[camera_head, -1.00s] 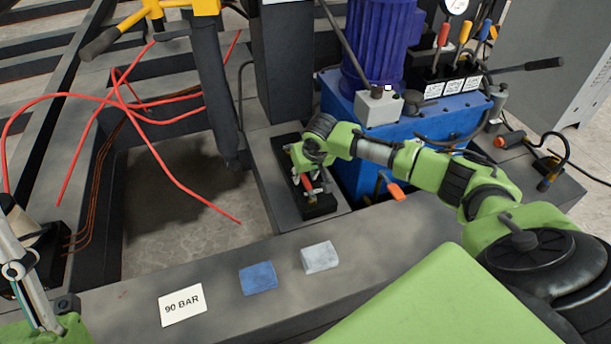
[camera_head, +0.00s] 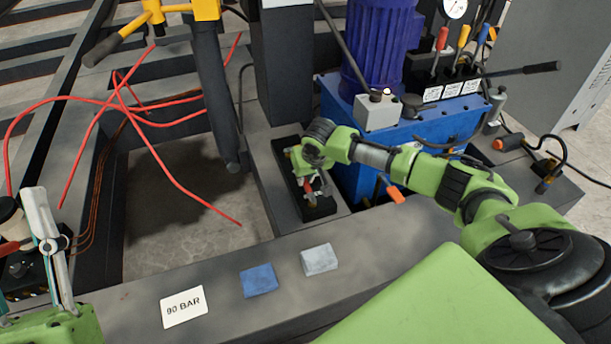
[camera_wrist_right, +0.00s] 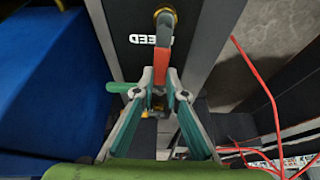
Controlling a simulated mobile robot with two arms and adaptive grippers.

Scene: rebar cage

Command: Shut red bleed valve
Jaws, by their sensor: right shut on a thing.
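The red bleed valve handle (camera_wrist_right: 161,62) shows in the right wrist view, with a brass fitting at its top and a partly hidden label ending in "EED" beside it. My right gripper (camera_wrist_right: 160,78) is shut on the lower end of this handle. In the head view, my right gripper (camera_head: 315,190) is over the black valve block (camera_head: 283,165) beside the blue unit, and its wrist hides much of the valve. My left gripper (camera_head: 45,225) is at the lower left edge. One finger shows clearly; its opening cannot be judged.
The blue hydraulic unit (camera_head: 435,130) with coloured levers stands right of the valve block. An orange-handled lever (camera_head: 391,190) sticks out near my right arm. Red hoses (camera_head: 165,165) cross the left side. A 90 BAR card (camera_head: 183,307), a blue block (camera_head: 259,279) and a grey block (camera_head: 319,259) lie on the front beam.

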